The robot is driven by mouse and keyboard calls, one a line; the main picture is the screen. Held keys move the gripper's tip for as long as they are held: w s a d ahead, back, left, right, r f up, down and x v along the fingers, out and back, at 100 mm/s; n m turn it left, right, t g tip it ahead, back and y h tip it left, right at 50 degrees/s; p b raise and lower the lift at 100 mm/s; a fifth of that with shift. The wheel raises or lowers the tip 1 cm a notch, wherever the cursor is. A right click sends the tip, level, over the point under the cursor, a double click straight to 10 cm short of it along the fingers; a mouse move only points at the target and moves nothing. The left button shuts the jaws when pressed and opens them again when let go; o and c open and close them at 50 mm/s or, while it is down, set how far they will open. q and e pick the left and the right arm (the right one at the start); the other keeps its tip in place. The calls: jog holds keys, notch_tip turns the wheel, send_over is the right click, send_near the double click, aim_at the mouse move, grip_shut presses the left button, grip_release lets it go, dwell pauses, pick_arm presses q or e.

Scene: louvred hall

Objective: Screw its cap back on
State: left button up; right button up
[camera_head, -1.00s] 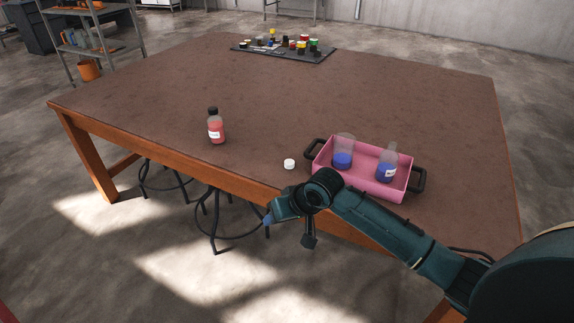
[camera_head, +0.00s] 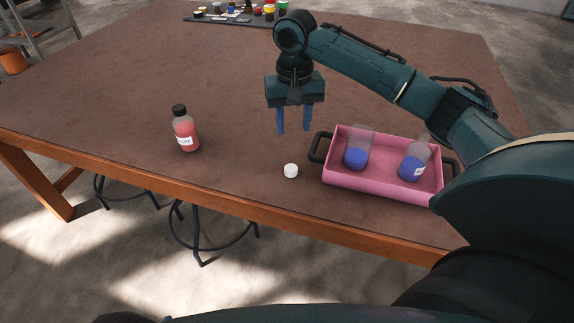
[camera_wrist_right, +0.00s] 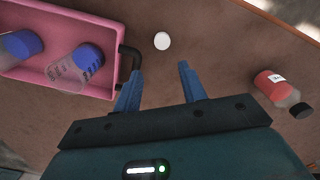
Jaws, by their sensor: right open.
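A small white cap (camera_head: 291,170) lies on the brown table left of the pink tray; it also shows in the right wrist view (camera_wrist_right: 162,41). A clear bottle with blue liquid and a white label (camera_head: 413,166) stands in the right part of the tray, with no cap visible on it. My right gripper (camera_head: 294,128) is open and empty, fingers pointing down, above the table and behind the cap in the head view. In the wrist view the cap lies beyond its fingertips (camera_wrist_right: 160,75). My left gripper is not in view.
The pink tray (camera_head: 375,191) has dark handles and also holds a clear beaker with blue liquid (camera_head: 358,158). A red bottle with a black cap (camera_head: 186,132) stands to the left. A dark mat with several small containers (camera_head: 225,18) lies at the back. Table around the cap is clear.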

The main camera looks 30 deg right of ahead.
jog(key=b, duration=0.1)
send_over(291, 168)
notch_tip(291, 168, down, 8)
jog(key=shift+d+f, duration=0.1)
jog(key=shift+d, duration=0.05)
dwell(0.3)
notch_tip(291, 168, down, 5)
jog(key=shift+f+b, duration=0.1)
jog(key=shift+b, duration=0.35)
jog(key=c, duration=0.7)
notch_tip(291, 168, up, 10)
jog(key=p, duration=0.1)
dwell(0.4)
